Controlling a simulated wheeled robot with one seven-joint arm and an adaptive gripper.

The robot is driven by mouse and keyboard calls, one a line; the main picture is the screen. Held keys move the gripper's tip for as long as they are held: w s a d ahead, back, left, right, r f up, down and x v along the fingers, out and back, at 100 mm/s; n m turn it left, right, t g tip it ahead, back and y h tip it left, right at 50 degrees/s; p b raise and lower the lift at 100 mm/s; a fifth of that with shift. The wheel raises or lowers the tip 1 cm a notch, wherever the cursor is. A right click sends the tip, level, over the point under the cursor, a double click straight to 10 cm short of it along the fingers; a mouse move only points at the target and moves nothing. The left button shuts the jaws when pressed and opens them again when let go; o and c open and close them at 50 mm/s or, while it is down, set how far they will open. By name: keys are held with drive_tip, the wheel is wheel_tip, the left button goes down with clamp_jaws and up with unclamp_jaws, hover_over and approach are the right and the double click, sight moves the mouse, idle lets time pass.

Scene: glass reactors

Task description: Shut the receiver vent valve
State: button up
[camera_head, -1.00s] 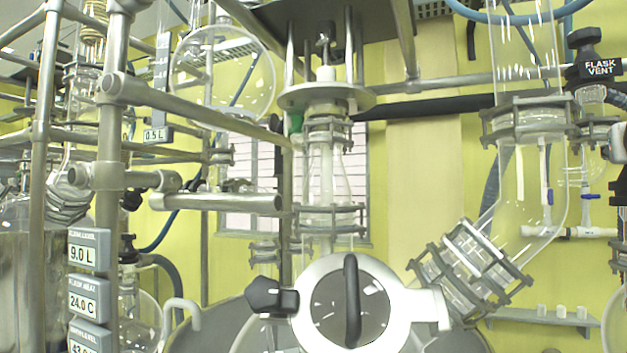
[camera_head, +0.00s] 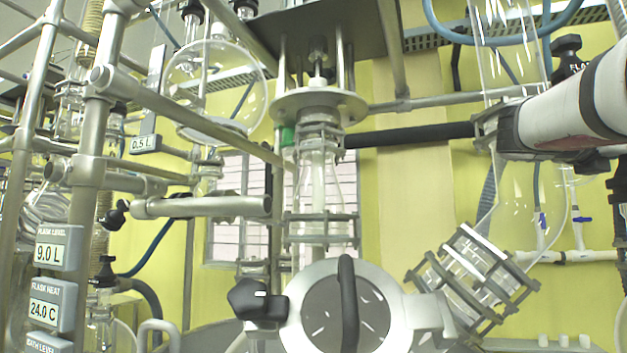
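No label naming a receiver vent valve is readable, so I cannot tell which knob it is. A round glass receiver (camera_head: 213,88) hangs at the upper left, with a "0.5 L" display (camera_head: 145,144) below it. Dark knobs show at the top edge above it, one at the left (camera_head: 191,11) and one at the right (camera_head: 245,8). The black flask vent knob (camera_head: 566,46) is at the upper right; its label is partly hidden behind my white arm, which reaches in from the right. My gripper's fingers are not seen.
The flask lid with a black handle (camera_head: 348,305) and a side knob (camera_head: 258,301) is at the bottom centre. Metal frame tubes (camera_head: 200,206) cross the left. A black rod (camera_head: 410,135) runs across the middle. Displays read 9.0 L (camera_head: 58,248) and 24.0 C (camera_head: 51,304).

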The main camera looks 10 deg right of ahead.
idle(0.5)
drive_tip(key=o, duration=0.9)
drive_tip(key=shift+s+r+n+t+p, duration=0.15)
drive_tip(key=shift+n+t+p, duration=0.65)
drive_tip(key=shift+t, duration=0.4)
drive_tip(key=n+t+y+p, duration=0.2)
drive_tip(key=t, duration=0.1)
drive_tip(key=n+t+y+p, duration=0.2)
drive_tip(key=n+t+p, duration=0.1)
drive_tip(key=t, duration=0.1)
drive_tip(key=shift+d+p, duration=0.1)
drive_tip(key=shift+p, duration=0.25)
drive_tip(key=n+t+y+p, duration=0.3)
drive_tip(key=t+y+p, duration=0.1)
drive_tip(key=p, duration=0.2)
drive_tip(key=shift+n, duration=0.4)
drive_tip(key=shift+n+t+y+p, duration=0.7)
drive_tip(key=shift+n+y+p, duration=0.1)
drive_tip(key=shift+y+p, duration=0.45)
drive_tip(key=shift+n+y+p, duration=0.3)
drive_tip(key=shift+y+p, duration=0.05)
drive_tip(key=shift+p, duration=0.15)
